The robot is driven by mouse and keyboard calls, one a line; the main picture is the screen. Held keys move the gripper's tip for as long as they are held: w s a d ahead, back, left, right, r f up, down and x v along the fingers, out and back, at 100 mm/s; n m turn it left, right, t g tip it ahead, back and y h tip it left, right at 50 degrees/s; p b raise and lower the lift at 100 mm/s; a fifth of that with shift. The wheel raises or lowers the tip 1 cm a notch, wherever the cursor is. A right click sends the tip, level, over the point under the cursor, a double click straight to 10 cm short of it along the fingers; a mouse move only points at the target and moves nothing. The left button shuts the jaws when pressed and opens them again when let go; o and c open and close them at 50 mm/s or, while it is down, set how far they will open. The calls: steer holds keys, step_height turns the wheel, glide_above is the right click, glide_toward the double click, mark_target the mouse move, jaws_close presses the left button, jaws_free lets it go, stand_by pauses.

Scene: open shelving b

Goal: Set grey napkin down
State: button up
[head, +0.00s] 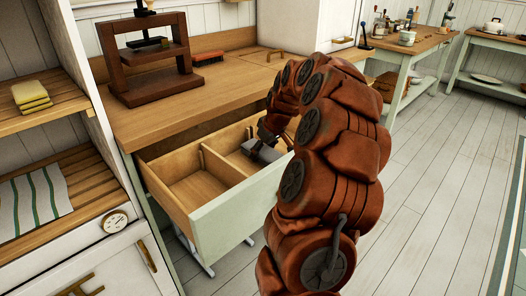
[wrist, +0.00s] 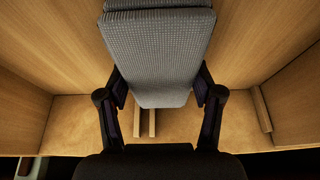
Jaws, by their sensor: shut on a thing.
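The grey napkin (wrist: 160,50), a folded finely checked cloth, is between the fingers of my gripper (wrist: 160,88) in the wrist view. My gripper is shut on it, one dark finger at each side. In the head view the napkin (head: 260,152) shows as a small grey shape in the rear right part of the open drawer (head: 235,222). My gripper (head: 266,138) is over that part, partly hidden by my arm. Wooden drawer floor shows below the napkin in the wrist view; whether the napkin touches it I cannot tell.
A wooden divider (head: 222,166) splits the drawer; its left compartment looks empty. Short wooden strips (wrist: 145,122) show under the napkin. A wooden press (head: 150,60) and a brush (head: 208,58) are on the counter.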

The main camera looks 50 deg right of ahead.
steer(key=shift+f, duration=0.1)
steer(key=o, duration=1.3)
steer(key=p+v, duration=0.1)
steer(key=v, duration=1.1)
steer(key=shift+r, duration=0.25)
